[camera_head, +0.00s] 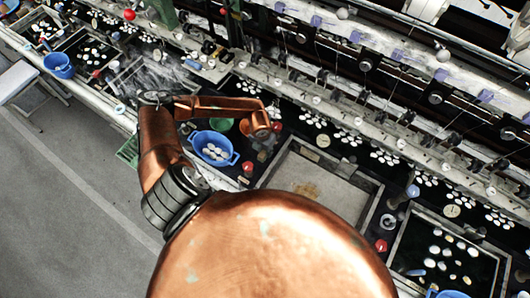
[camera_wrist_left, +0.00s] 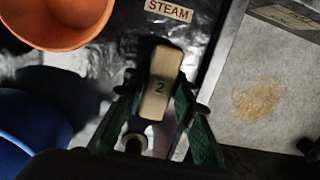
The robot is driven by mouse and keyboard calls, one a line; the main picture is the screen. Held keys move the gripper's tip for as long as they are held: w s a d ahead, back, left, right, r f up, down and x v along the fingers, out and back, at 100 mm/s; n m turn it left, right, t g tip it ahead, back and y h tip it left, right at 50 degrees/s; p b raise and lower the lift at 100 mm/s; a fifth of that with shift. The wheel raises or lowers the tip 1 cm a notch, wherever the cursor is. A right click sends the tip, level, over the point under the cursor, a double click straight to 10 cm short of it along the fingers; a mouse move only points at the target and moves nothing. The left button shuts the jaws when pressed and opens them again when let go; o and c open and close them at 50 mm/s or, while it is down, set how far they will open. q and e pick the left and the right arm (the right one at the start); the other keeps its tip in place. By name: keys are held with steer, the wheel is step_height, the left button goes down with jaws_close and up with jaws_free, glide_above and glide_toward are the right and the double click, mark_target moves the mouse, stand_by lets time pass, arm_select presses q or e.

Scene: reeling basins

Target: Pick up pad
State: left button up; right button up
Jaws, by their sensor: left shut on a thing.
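In the head view my left gripper (camera_head: 263,146) hangs below the end of the copper arm, between the blue basin and the pale panel. The pad cannot be made out there. My right gripper is not in view.
An orange bowl (camera_wrist_left: 58,18) and a blue basin (camera_head: 213,148) with white cocoons stand left of the gripper. A "STEAM" label (camera_wrist_left: 168,10) lies beyond the pad. A pale framed panel (camera_head: 310,183) is at right. Machinery runs along the back.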

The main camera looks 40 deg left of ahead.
mark_target(265, 152)
arm_select(q)
jaws_close()
steer(key=shift+r, duration=0.1)
steer(key=shift+r, duration=0.2)
steer(key=shift+w+r, duration=0.1)
steer(key=shift+r, duration=0.15)
steer(key=r, duration=0.2)
steer(key=r+b, duration=0.1)
steer(key=shift+s+d+r, duration=0.1)
steer(key=shift+s+d, duration=0.15)
steer(key=shift+s, duration=0.05)
steer(key=s+d+r+b, duration=0.3)
steer(key=s+d+r, duration=0.6)
steer(key=s, duration=0.1)
steer(key=shift+r, duration=0.15)
